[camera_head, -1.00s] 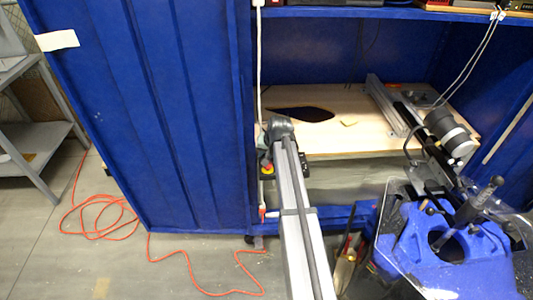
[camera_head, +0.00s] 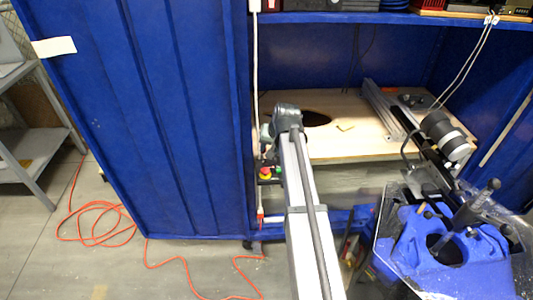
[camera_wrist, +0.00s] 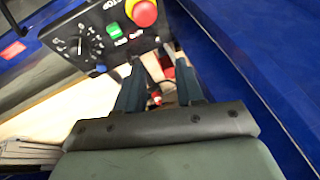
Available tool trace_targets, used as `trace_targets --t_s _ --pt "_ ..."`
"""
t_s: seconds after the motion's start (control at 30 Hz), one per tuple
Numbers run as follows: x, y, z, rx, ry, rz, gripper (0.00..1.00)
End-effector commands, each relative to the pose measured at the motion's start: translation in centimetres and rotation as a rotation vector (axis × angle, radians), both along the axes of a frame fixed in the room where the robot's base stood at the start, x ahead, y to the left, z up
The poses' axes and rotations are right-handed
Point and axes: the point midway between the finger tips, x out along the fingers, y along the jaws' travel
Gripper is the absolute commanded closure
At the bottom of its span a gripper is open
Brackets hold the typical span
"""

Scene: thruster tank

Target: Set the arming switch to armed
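A black control box (camera_head: 268,174) hangs at the cabinet's front edge in the head view, partly behind my arm. In the wrist view its black panel (camera_wrist: 108,12) fills the top. It carries a dark rotary switch (camera_wrist: 77,46) with white marks around it, a green button (camera_wrist: 115,31) and a red stop button on yellow (camera_wrist: 143,11). The switch's marks are too small to read, so its setting is unclear. My gripper (camera_wrist: 160,78) is open and empty, its two dark fingers apart below the panel, right of the switch and not touching it. The head view does not show the fingers clearly.
The blue cabinet door (camera_head: 150,110) stands open on the left. A wooden board (camera_head: 350,140) with a dark hole lies inside. A blue machine part (camera_head: 460,245) stands at right. An orange cable (camera_head: 100,215) lies on the floor. A white cable (camera_head: 256,80) runs down the cabinet edge.

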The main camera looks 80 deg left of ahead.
Motion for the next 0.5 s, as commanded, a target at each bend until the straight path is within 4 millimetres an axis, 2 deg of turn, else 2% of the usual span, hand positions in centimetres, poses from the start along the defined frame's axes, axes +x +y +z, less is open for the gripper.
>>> trace_targets --t_s 0.1,0.2,0.5 --pt "0.4 -0.8 1.7 0.002 0.001 0.000 0.63" --pt "0.6 -1.2 2.6 0.000 0.000 -0.001 0.63" --pt "0.8 -1.5 3.7 0.001 0.000 -0.001 0.63"
